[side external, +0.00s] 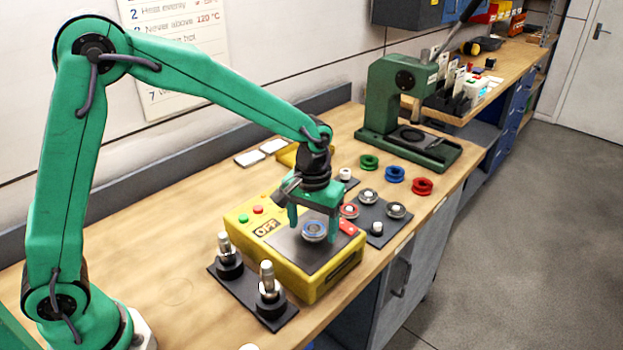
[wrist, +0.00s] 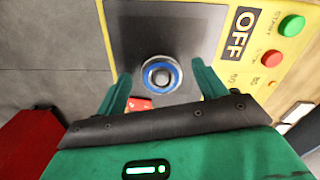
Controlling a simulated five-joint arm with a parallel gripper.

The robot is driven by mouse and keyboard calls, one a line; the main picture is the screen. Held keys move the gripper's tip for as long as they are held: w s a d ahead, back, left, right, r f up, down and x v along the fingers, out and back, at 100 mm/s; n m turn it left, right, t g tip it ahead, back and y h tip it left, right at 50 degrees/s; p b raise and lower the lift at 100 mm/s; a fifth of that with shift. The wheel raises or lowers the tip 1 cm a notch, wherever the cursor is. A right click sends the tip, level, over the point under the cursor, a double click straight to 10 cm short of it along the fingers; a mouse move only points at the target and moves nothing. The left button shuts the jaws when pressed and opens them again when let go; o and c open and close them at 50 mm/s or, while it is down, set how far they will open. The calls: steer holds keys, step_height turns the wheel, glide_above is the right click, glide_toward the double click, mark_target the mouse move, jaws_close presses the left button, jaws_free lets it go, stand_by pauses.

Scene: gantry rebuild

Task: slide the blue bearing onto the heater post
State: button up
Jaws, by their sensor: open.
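The blue-marked bearing (side external: 314,230), a silver ring with a blue band, is on the dark top plate of the yellow heater (side external: 318,283). It also shows in the wrist view (wrist: 161,75). A pale round form shows in its centre, which looks like the heater post (wrist: 162,76). The bearing appears to sit around it, but I cannot tell how far down. My gripper (side external: 312,222) is open above the heater, one finger on each side of the bearing, with gaps visible in the wrist view. The heater's panel reads OFF.
A dark base with two upright shafts (side external: 267,276) stands at the heater's front left. Behind it, a dark rack (side external: 378,213) holds more bearings. Green, blue (side external: 394,174) and red rings lie beyond, before a green press (side external: 398,95). The bench left of the heater is clear.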

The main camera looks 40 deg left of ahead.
steer(key=shift+r, duration=0.1)
step_height(320, 180, up, 7)
steer(key=shift+r, duration=0.3)
stand_by(0.4)
stand_by(0.6)
steer(key=s+a+r+m+t, duration=0.1)
steer(key=s+a+r+t, duration=0.1)
steer(key=s, duration=0.4)
steer(key=s+a+r+m+t, duration=0.1)
steer(key=s+a+r, duration=0.1)
steer(key=s+a, duration=0.3)
steer(key=s+a+r+m+t, duration=0.1)
steer(key=s+a, duration=0.3)
steer(key=s, duration=0.5)
steer(key=shift+r+t, duration=0.8)
steer(key=shift+r, duration=0.05)
